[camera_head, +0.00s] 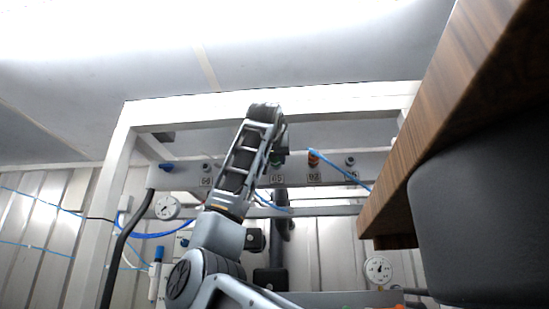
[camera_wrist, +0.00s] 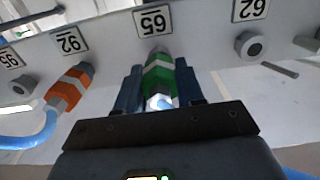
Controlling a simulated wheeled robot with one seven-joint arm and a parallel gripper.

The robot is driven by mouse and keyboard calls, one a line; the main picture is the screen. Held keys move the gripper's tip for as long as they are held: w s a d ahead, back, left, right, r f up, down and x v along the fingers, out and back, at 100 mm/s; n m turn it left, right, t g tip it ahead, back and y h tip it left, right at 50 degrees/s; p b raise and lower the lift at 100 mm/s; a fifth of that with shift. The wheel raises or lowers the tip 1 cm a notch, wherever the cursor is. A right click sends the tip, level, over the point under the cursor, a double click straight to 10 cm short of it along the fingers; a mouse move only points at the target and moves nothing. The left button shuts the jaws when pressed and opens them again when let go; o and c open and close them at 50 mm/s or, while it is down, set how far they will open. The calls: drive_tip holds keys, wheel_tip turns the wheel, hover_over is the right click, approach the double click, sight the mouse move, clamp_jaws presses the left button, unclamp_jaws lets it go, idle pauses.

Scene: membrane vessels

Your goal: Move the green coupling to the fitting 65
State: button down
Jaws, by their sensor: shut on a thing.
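The green coupling (camera_wrist: 159,66), with a pale band, sits between the two fingers of my gripper (camera_wrist: 159,86) in the wrist view. My gripper is shut on it. Its far end is at the grey rail by the label 65 (camera_wrist: 153,21). The fitting 65 is hidden behind the coupling, and I cannot tell whether they are joined. In the head view a bit of the green coupling (camera_head: 275,158) shows beside my gripper (camera_head: 279,150), above the label 65 (camera_head: 276,178).
An orange coupling (camera_wrist: 70,87) with a blue hose (camera_wrist: 36,132) is on the neighbouring fitting, 92. A bare grey fitting (camera_wrist: 250,45) is on the other side. A wooden shelf or tabletop (camera_head: 440,110) fills the right of the head view. Gauges and hoses hang lower down.

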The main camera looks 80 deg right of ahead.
drive_tip(key=shift+d, duration=0.3)
drive_tip(key=c, duration=0.6)
unclamp_jaws()
drive_tip(key=a+b, duration=0.1)
drive_tip(key=a, duration=0.4)
drive_tip(key=a+b, duration=0.1)
drive_tip(key=a, duration=0.1)
drive_tip(key=shift+s+a+b, duration=0.3)
drive_tip(key=shift+a, duration=0.1)
